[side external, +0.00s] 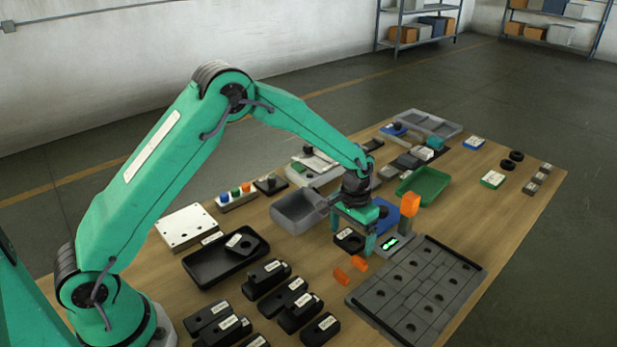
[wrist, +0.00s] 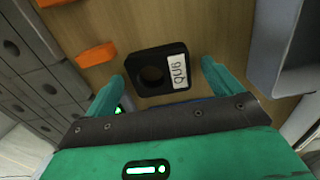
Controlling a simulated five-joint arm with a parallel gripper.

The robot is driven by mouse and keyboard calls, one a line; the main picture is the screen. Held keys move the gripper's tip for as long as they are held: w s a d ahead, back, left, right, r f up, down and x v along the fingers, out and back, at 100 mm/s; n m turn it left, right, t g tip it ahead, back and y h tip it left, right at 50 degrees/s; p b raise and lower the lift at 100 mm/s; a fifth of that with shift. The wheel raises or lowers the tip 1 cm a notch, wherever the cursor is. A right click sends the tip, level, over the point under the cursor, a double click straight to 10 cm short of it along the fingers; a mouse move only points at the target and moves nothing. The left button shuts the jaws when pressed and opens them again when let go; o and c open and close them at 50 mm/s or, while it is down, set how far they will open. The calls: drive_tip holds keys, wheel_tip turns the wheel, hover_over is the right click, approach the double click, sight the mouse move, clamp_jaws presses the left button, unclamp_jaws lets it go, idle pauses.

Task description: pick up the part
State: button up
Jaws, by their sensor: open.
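A black square block (wrist: 138,79) with a round hole and a white label lies on the wooden table in the wrist view. It also shows in the side view (side external: 349,241), below my gripper (side external: 353,238). My gripper is open and points down. In the wrist view my gripper (wrist: 163,75) has one green finger on each side of the block, with visible gaps. The fingers look apart from the block; their exact height over the table is hard to tell.
Two orange pieces (side external: 341,277) lie nearby. A grey slotted plate (side external: 415,310) is to the right and a grey bin (side external: 290,222) to the left. A taller orange block (side external: 410,204) stands close behind. Several black parts (side external: 300,313) and a black tray (side external: 205,272) fill the front left.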

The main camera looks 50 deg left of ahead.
idle(0.4)
drive_tip(key=shift+r, duration=0.1)
drive_tip(key=c, duration=1.4)
drive_tip(key=shift+r, duration=0.15)
drive_tip(key=shift+r, duration=0.6)
drive_tip(key=r, duration=0.3)
drive_tip(key=shift+s+d, duration=0.15)
drive_tip(key=shift+d, duration=0.2)
drive_tip(key=s+d+r, duration=0.4)
drive_tip(key=d, duration=0.1)
drive_tip(key=s+d+r, duration=0.2)
drive_tip(key=s+d, duration=0.1)
drive_tip(key=shift+d+r, duration=0.25)
